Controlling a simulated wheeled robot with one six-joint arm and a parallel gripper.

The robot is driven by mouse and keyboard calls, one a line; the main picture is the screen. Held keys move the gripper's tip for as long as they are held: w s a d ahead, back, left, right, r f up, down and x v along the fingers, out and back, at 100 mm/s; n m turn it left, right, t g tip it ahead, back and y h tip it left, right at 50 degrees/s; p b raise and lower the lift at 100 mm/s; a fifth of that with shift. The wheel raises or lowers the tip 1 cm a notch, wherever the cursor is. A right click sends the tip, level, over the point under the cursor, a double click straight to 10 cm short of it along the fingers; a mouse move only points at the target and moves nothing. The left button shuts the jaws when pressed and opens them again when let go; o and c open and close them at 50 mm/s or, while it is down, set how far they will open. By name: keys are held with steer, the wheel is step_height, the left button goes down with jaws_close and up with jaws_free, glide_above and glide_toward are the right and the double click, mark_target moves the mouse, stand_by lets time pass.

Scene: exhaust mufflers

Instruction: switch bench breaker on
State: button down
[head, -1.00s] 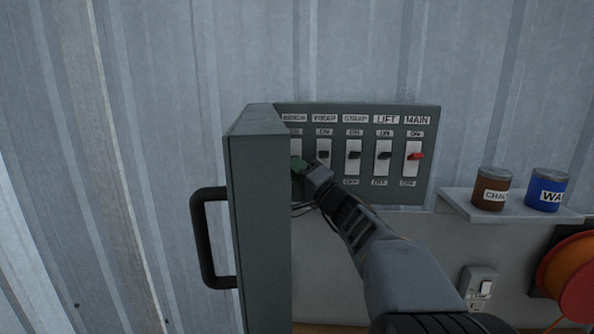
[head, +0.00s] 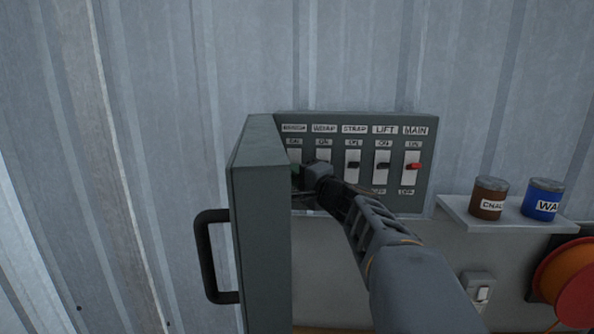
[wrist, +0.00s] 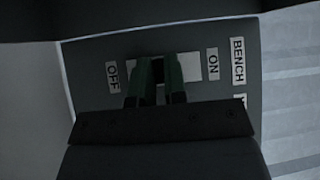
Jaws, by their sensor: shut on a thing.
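The bench breaker is the leftmost switch of a row in a grey wall box (head: 365,117). Its white plate (wrist: 191,66) shows in the wrist view, with the OFF label to the left, and the ON and BENCH labels to the right. My gripper (wrist: 158,72) has its green fingers over the plate's middle-left part, nearer OFF than ON. It is shut on the bench breaker's lever, which the fingers hide. In the head view my gripper (head: 297,173) is partly behind the box's open door (head: 258,220).
The door stands out from the box's left side, with a black handle (head: 204,258). Other breakers with black levers, and the MAIN breaker's red lever (head: 414,166), are right of my gripper. A shelf (head: 462,211) holds brown (head: 489,197) and blue (head: 544,199) cans.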

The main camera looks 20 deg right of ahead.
steer(key=shift+w+d+r+m+g+h+p, duration=0.1)
steer(key=shift+r+m+g+p, duration=0.35)
steer(key=shift+m+g+p, duration=0.4)
steer(key=shift+w+r+m+g+h+p, duration=0.1)
steer(key=shift+r+m+g+p, duration=0.45)
steer(key=shift+g+p, duration=0.3)
steer(key=shift+w+d+r+m+g+h+p, duration=0.1)
steer(key=shift+r+m+g+p, duration=0.3)
steer(key=shift+m+g+p, duration=0.5)
steer(key=c, duration=1.2)
jaws_free()
steer(key=shift+o, duration=0.2)
steer(key=b+v, duration=0.3)
steer(key=v, duration=1.1)
steer(key=shift+a+f, duration=0.1)
